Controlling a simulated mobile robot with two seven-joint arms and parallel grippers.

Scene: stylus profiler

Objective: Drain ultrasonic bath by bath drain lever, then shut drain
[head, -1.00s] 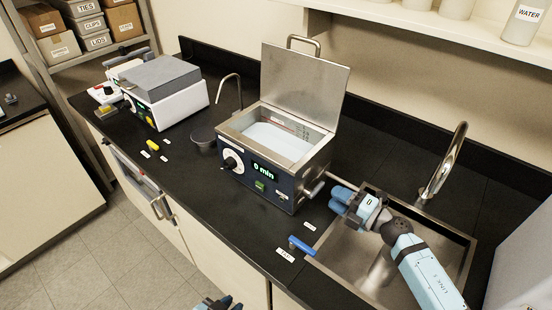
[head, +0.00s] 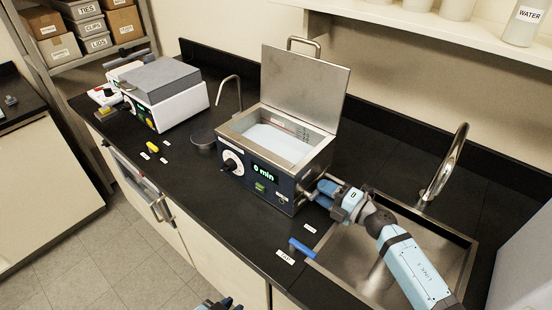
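The ultrasonic bath (head: 262,187) stands on the black counter with its lid (head: 305,85) raised and liquid (head: 278,141) visible in its tank. Its display reads "0 min". My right gripper (head: 318,190) is at the drain fitting on the bath's right side, fingers at or around it. The fingers hide most of the drain lever, and I cannot tell whether they are closed on it. A blue-handled lever (head: 302,247) lies at the sink's front left corner, beside small labels. Part of my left gripper (head: 218,304) shows at the bottom edge, its fingertips cut off.
The sink (head: 385,262) is under my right arm, with a curved faucet (head: 447,165) behind it. A white instrument with a grey lid (head: 165,90) stands at the left. A small yellow item (head: 153,146) lies on the counter. The front counter left of the bath is mostly clear.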

